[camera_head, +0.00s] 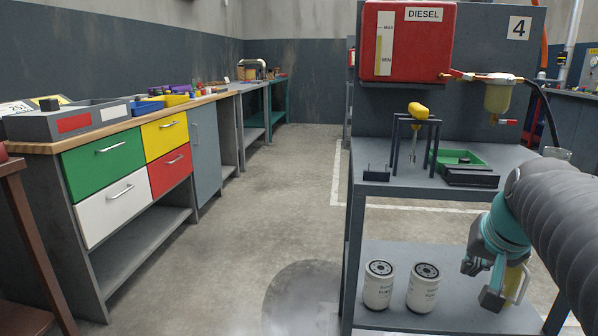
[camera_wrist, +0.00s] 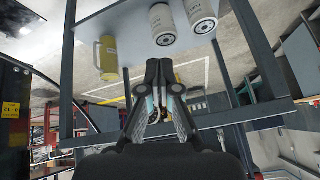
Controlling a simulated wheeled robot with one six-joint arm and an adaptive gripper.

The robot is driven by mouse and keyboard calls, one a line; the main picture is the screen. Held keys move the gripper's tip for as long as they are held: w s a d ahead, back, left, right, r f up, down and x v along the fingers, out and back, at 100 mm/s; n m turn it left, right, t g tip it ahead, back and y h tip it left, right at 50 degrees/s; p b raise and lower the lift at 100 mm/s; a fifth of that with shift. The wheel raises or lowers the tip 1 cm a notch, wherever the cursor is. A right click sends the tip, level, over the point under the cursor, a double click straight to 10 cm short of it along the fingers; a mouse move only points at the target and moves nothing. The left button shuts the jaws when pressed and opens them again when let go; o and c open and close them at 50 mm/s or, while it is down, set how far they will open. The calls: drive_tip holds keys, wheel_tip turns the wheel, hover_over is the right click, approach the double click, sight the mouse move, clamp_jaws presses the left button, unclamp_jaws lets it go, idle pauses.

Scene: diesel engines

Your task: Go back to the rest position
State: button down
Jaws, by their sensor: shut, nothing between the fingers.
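My gripper (camera_head: 478,281) hangs at the lower right, in front of the workbench with the red tank. In the wrist view its two fingers (camera_wrist: 159,68) meet at the tips, with nothing between them. My arm comes in from the right edge, bent downward. The bench's lower shelf (camera_head: 390,255) carries two white filters, left (camera_head: 378,286) and right (camera_head: 423,289), both standing to the left of my gripper. A yellow jug (camera_head: 516,283) is partly hidden behind my gripper; it also shows in the wrist view (camera_wrist: 108,58).
The bench top (camera_head: 385,188) holds a yellow-handled tool (camera_head: 418,111) in a stand and a green tray (camera_head: 470,158). Above are the red diesel tank (camera_head: 405,45) and a filter bowl (camera_head: 497,98). A drawer bench (camera_head: 120,165) stands left. The floor between is clear.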

drive_tip(key=s+a+f+n+y, duration=0.1)
drive_tip(key=s+a+f+n, duration=0.4)
drive_tip(key=s+a+f, duration=0.5)
drive_tip(key=s+a, duration=0.2)
drive_tip(key=a, duration=0.1)
drive_tip(key=shift+a+f+g, duration=0.25)
drive_tip(key=shift+f+g, duration=0.15)
drive_tip(key=c, duration=1.1)
unclamp_jaws()
drive_tip(key=shift+a+n, duration=0.2)
drive_tip(key=shift+n, duration=0.1)
drive_tip(key=shift+c, duration=0.2)
drive_tip(key=shift+s, duration=0.15)
